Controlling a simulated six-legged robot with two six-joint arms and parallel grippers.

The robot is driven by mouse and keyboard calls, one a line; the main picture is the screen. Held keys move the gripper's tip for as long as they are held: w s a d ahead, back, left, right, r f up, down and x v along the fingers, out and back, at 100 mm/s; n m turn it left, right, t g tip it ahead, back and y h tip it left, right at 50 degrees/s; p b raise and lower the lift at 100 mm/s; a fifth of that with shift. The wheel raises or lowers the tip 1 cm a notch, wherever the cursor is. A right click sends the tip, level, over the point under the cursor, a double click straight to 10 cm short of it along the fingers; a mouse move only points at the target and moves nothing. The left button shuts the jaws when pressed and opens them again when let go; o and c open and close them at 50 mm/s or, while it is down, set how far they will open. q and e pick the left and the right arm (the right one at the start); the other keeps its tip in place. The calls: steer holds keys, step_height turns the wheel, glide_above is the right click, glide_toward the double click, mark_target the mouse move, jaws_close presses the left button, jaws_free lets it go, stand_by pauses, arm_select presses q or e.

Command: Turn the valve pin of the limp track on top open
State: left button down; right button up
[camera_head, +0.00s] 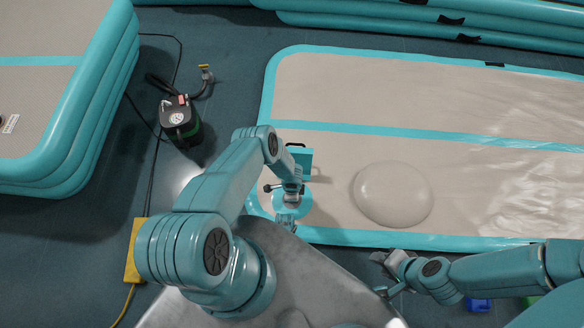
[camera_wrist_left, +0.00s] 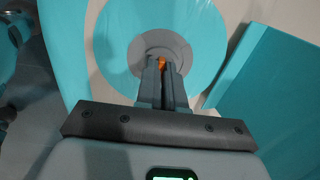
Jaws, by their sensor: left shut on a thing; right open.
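The limp track (camera_head: 330,90) lies pale and slack, with teal edging and a wide low bulge. Near its left end is a teal round valve patch (camera_head: 302,207). The left wrist view shows this patch (camera_wrist_left: 202,40) as a teal ring around a grey valve (camera_wrist_left: 181,46) with an orange pin (camera_wrist_left: 161,62) at its centre. My left gripper (camera_wrist_left: 162,72) reaches down over the valve and is shut on the orange pin, hiding most of it. How the pin is turned cannot be told. My right gripper (camera_head: 381,274) is open and empty beside the track's near edge.
A teal piece with a black handle (camera_head: 305,160) lies close beyond the valve, right of the fingers in the left wrist view. A black pump (camera_head: 180,120) with a hose stands on the floor. Stacked tracks (camera_head: 95,110) are at left, others (camera_head: 450,22) at back.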

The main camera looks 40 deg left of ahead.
arm_select(q)
steer(key=c, duration=1.3)
jaws_free()
steer(key=shift+o, duration=0.2)
step_height(320, 180, up, 16)
steer(key=p, duration=1.1)
steer(key=shift+r, duration=0.15)
